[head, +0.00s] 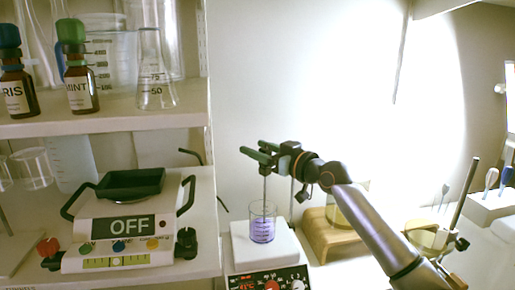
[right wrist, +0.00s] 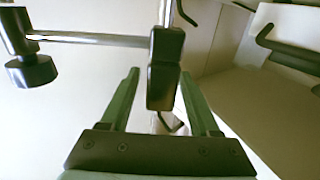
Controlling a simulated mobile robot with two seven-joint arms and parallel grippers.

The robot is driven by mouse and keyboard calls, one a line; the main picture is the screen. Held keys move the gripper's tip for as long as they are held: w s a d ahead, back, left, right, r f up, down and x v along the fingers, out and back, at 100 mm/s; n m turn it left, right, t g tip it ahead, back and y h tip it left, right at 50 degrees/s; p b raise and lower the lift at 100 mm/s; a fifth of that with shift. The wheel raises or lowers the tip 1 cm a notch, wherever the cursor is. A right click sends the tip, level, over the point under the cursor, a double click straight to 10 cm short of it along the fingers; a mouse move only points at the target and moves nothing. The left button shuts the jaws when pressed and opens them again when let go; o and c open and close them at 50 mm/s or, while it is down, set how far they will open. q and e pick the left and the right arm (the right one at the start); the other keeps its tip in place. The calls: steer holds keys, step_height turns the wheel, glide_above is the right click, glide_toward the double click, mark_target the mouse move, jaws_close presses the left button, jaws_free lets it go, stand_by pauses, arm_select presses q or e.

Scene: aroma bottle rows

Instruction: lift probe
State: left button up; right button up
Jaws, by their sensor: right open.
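My right gripper (head: 256,150) has green fingers and is open above the hotplate. A thin rod, seemingly the probe (head: 264,188), runs down below the fingers to the beaker (head: 263,224) of purple liquid. In the right wrist view, a black block (right wrist: 165,70) with a bright metal rod (right wrist: 166,14) above it lies at the gap between the open fingertips. A horizontal metal bar (right wrist: 92,39) joins the block to a dark clamp with a knob (right wrist: 30,68). I cannot tell whether the fingers touch the block. My left gripper is not in view.
The beaker stands on a white hotplate (head: 283,250) with dials; a stand pole (head: 292,195) rises behind it. A wooden block (head: 325,240) is to its right. At left are a balance reading OFF (head: 129,225) and a shelf (head: 120,118) with bottles and glassware.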

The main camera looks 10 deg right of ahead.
steer(key=shift+w+a, duration=0.15)
jaws_close()
stand_by(0.5)
stand_by(0.9)
